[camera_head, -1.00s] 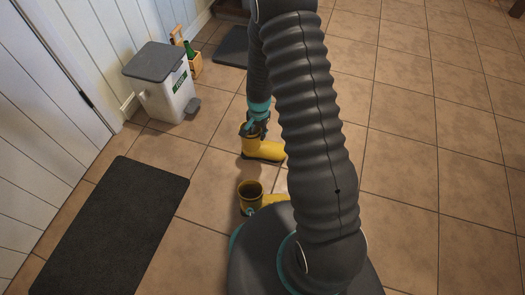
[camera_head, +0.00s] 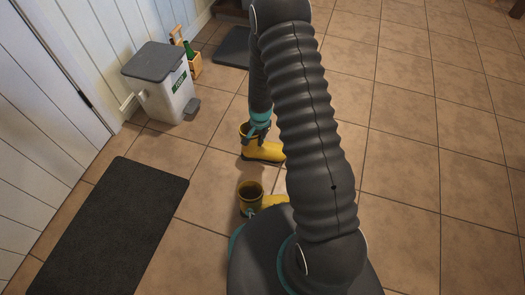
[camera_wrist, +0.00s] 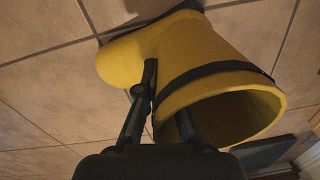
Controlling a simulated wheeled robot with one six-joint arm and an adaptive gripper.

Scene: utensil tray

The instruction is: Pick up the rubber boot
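Two yellow rubber boots stand on the tiled floor. The farther rubber boot (camera_head: 262,151) is at my gripper (camera_head: 256,134) in the head view; the nearer boot (camera_head: 251,190) is partly hidden by my arm. In the wrist view, the farther boot (camera_wrist: 195,60) fills the upper middle, with a dark band below its open rim. My gripper (camera_wrist: 165,95) has one finger outside the shaft and the other inside the opening. The fingers slope together and look shut on the shaft wall between them. The inner fingertip is hidden.
A white bin (camera_head: 163,85) with a grey lid and a wooden carrier (camera_head: 192,66) with a green bottle stand by the left wall. A dark mat (camera_head: 115,232) lies at lower left, another mat (camera_head: 232,46) at the back. The floor on the right is clear.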

